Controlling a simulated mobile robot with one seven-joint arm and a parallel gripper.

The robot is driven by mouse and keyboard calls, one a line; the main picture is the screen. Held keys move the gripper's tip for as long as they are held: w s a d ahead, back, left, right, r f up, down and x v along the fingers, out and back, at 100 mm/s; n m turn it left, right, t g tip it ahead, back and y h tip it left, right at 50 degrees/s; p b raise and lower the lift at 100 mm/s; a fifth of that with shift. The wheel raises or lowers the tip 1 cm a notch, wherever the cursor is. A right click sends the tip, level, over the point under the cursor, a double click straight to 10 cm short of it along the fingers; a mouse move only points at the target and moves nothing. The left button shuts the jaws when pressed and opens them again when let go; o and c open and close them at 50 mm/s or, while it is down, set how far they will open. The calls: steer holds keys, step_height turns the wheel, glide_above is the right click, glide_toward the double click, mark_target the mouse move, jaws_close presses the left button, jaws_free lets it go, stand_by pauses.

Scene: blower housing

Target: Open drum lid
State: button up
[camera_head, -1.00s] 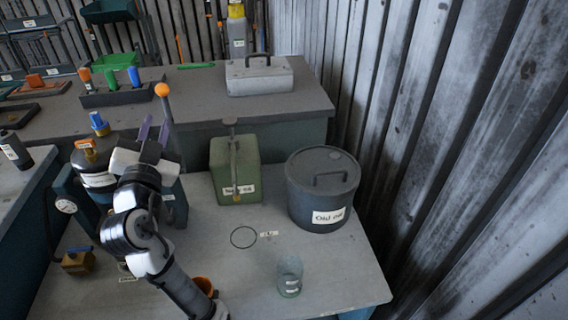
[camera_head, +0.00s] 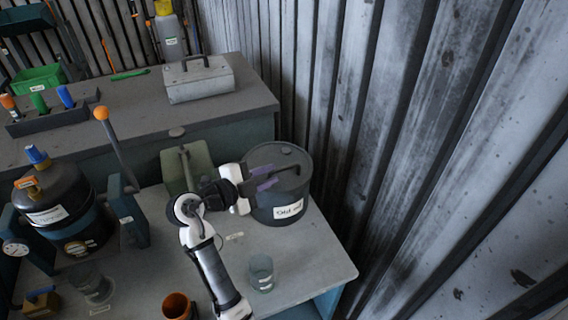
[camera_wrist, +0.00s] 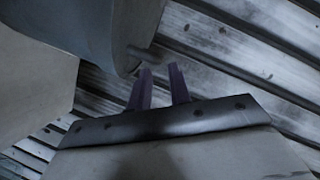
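The dark grey drum (camera_head: 268,207), labelled "Old oil", stands on the bench by the wall. Its round lid (camera_head: 287,153) sits on top with a raised handle (camera_head: 292,171). My gripper (camera_head: 266,178) is at the left side of the lid, its purple fingers pointing right toward the handle. In the wrist view the gripper (camera_wrist: 160,84) has a gap between its fingertips and nothing between them. A grey-blue curved body (camera_wrist: 100,25), likely the drum, is just ahead at upper left. I cannot tell whether the fingers touch the lid or handle.
A clear beaker (camera_head: 261,273) stands in front. A lever with an orange knob (camera_head: 101,113) rises at left. The corrugated wall (camera_head: 400,150) is close on the right.

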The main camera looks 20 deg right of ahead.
mark_target(280, 170)
steer(key=p+x, duration=0.1)
steer(key=x, duration=0.5)
steer(key=shift+c, duration=0.3)
jaws_close()
